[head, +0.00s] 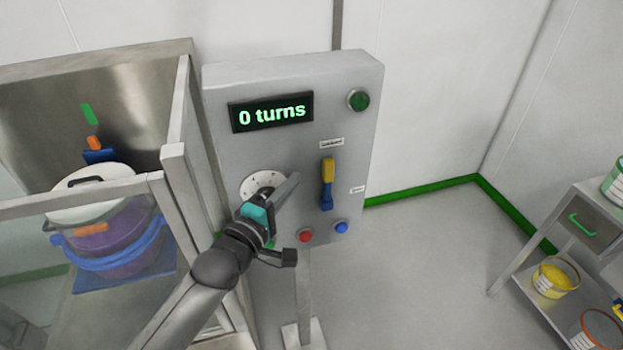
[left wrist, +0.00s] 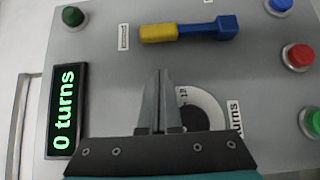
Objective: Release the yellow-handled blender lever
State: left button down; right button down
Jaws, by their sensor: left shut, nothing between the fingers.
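The blender lever (head: 328,170) is on the right half of the grey control panel (head: 300,80). Its yellow handle points up from a blue base, towards a small label above that is too small to read. In the left wrist view the lever (left wrist: 160,33) lies across the top, yellow end left, blue end right. My left gripper (head: 295,178) is in front of the panel, left of the lever and apart from it. In the left wrist view its fingers (left wrist: 163,72) are together and empty, below the yellow handle in the picture. My right gripper is not in view.
A display (head: 271,111) reads "0 turns". A white dial (head: 250,183) is partly behind my gripper. Red (head: 305,235) and blue (head: 341,227) buttons sit below the lever, a green one (head: 358,99) above.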

aim_at(327, 186)
pick_arm(q)
jog(key=shift+w+d, duration=0.3)
jog(key=shift+d, duration=0.4)
jog(key=shift+w+d, duration=0.25)
jog(key=shift+d, duration=0.4)
jog(key=shift+w+d, duration=0.3)
jog(key=shift+d, duration=0.4)
jog(key=shift+p, duration=0.3)
